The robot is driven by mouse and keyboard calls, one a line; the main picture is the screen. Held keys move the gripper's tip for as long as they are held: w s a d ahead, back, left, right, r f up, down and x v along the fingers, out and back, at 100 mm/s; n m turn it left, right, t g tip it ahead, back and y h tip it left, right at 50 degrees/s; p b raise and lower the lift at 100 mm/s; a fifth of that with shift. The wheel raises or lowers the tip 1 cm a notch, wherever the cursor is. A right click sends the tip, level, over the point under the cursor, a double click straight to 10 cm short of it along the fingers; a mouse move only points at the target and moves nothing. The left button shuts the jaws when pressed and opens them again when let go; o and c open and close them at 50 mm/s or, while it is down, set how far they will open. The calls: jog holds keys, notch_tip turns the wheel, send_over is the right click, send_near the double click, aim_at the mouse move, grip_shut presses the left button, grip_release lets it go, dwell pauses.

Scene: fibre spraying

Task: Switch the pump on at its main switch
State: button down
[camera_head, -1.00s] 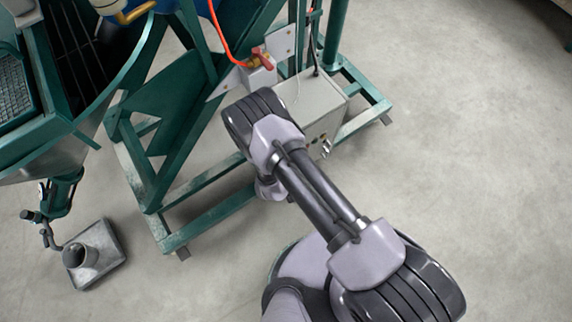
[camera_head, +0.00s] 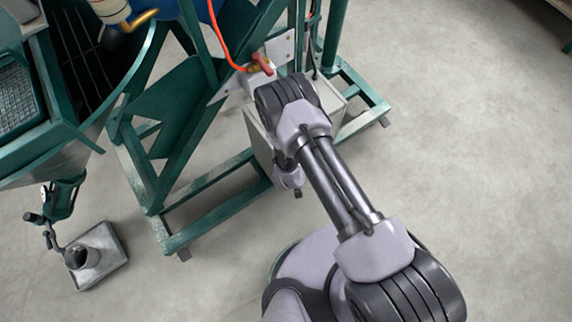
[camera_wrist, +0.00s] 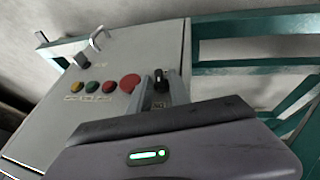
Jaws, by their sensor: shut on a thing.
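The pump's grey control box (camera_wrist: 120,60) fills the left and middle of the wrist view. On its face is a small black rotary switch knob (camera_wrist: 160,77) with a dark mark below it. My gripper (camera_wrist: 160,90) reaches up to this knob, one finger on each side, and is shut on it. I cannot read which way the knob is turned. In the head view the control box (camera_head: 258,140) is mostly behind my arm, and my fingertips are hidden there.
Beside the knob sit a large red button (camera_wrist: 129,83) and smaller red, green and yellow buttons. A dark knob (camera_wrist: 82,60) and a metal handle (camera_wrist: 100,39) lie further left. The green frame (camera_head: 205,190) surrounds the box. Open floor (camera_head: 470,130) lies right.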

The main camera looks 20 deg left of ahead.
jog(key=shift+w+d+m+g+y, duration=0.1)
jog(key=shift+d+m+g+y, duration=0.05)
jog(key=shift+g+y, duration=0.35)
jog(key=shift+w+d+m+g+y, duration=0.15)
jog(key=shift+g+y, duration=0.15)
jog(key=shift+g, duration=0.3)
jog(key=shift+s, duration=0.1)
jog(key=c, duration=1.5)
grip_release()
jog(key=shift+a, duration=0.1)
jog(key=p+v, duration=0.2)
jog(key=v, duration=0.3)
jog(key=p+v, duration=0.3)
jog(key=v, duration=0.3)
jog(key=p+v, duration=0.2)
jog(key=v, duration=0.4)
jog(key=shift+d+r+p, duration=0.15)
jog(key=shift+d+p, duration=0.15)
jog(key=shift+d, duration=0.05)
